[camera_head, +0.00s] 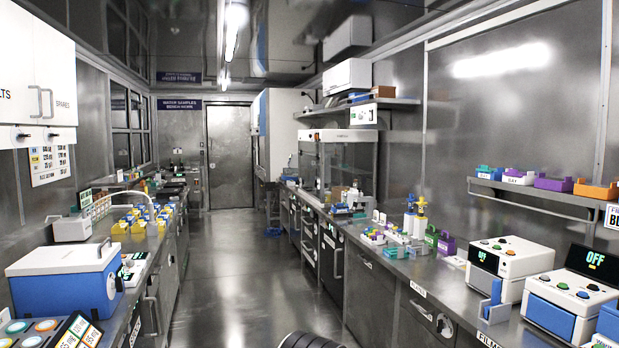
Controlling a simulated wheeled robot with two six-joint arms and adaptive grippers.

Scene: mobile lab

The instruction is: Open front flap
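No part is plainly marked as the front flap, and I cannot tell which device it belongs to. On the right bench, a white device with a blue front panel (551,318) and a dark "OFF" display stands at the near end. Beside it is a similar white device (508,264), also with an "OFF" display. On the left bench stands a blue and white box (66,283) with a closed-looking white lid. Farther back on the right is a glass-fronted cabinet (338,158).
A clear aisle (232,262) runs between the left and right benches to a metal door (224,157). The right bench (395,268) holds coloured racks and bottles. A shelf (540,199) with coloured boxes hangs above it. A yellow-topped rack (140,221) stands on the left bench.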

